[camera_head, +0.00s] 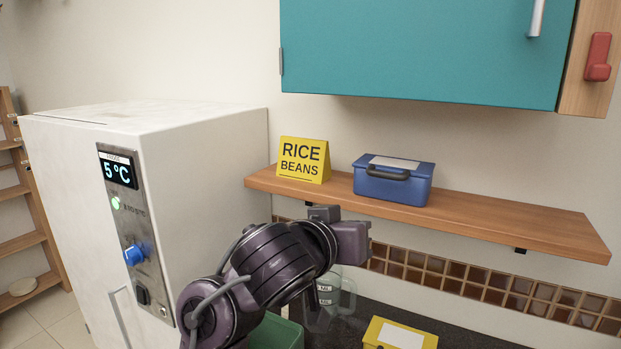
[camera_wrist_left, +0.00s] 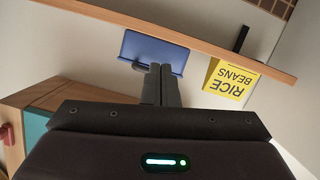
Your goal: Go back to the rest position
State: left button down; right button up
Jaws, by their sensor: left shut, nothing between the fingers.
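My left gripper shows in the wrist view with its two dark fingers (camera_wrist_left: 161,86) pressed together and nothing between them. In the head view my purple left arm comes up from the bottom, and its wrist end (camera_head: 350,243) is in front of the wooden shelf's lower edge. In the wrist view, which is turned upside down, the fingertips overlap the blue box (camera_wrist_left: 150,50); I cannot tell the distance between them. My right gripper is in neither view.
The wooden shelf (camera_head: 500,222) holds a yellow RICE BEANS sign (camera_head: 303,161) and the blue box (camera_head: 393,181). A teal cabinet (camera_head: 420,50) hangs above. A white fridge (camera_head: 210,190) stands left. A yellow box (camera_head: 399,335), a green container (camera_head: 277,333) and clear jars (camera_head: 335,292) are below.

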pick_arm(q)
jog(key=s+a+f+n+g+y, duration=0.1)
jog(key=s+a+f+g+y, duration=0.15)
jog(key=a+f, duration=0.65)
jog(key=s+a+f+n+g+y, duration=0.1)
jog(key=s+a+f+y, duration=0.3)
jog(key=f, duration=1)
jog(key=s+a+f+g, duration=0.6)
jog(key=s+a+f, duration=0.75)
jog(key=s, duration=0.35)
notch_tip(320, 180, down, 28)
jog(key=d+b, duration=0.1)
jog(key=s+a+f+g, duration=0.1)
jog(key=s+f, duration=0.9)
jog(key=f, duration=0.1)
jog(key=s+a+f+g+y+b, duration=0.1)
jog(key=s+a+f, duration=0.1)
jog(key=s+f, duration=0.9)
jog(key=shift+a+f+m, duration=0.2)
jog(key=shift+a+m, duration=0.1)
jog(key=shift+m, duration=0.1)
